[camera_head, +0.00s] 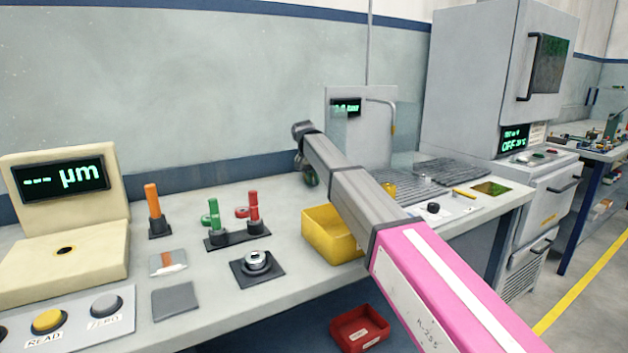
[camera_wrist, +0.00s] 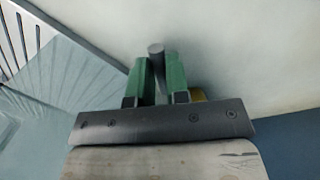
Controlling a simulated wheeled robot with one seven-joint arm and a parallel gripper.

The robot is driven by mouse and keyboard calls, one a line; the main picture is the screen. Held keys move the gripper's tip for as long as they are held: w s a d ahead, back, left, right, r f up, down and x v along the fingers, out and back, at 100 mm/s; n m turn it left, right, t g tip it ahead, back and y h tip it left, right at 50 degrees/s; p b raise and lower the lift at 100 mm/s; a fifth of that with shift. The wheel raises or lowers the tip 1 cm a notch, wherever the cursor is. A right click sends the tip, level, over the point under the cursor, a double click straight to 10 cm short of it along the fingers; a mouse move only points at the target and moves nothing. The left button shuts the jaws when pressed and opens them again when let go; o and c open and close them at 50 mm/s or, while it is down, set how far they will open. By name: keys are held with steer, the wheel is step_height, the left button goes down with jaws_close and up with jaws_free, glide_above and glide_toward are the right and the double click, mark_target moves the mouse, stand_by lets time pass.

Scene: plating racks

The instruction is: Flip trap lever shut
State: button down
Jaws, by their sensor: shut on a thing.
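My gripper (camera_wrist: 158,78) shows in the wrist view with two green fingers close together. Between them is a grey bar with a round end (camera_wrist: 155,48), which looks like the trap lever; the fingers are shut on it. In the head view my gripper (camera_head: 309,175) points down at the back of the bench, left of the clear-screened sink station (camera_head: 345,105). There my arm hides most of the gripper, and the lever and its trap cannot be made out.
A yellow bin (camera_head: 327,238) sits at the bench's front edge, below my arm. A slatted drain board (camera_head: 445,172) lies to the right. Red and green clamps (camera_head: 232,222), an orange-handled tool (camera_head: 153,205) and a gauge box (camera_head: 65,225) stand left.

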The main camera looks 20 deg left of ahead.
steer(key=c, duration=1.1)
jaws_free()
step_height(320, 180, up, 11)
steer(key=a, duration=0.2)
steer(key=shift+s+f, duration=0.2)
steer(key=shift+s, duration=0.05)
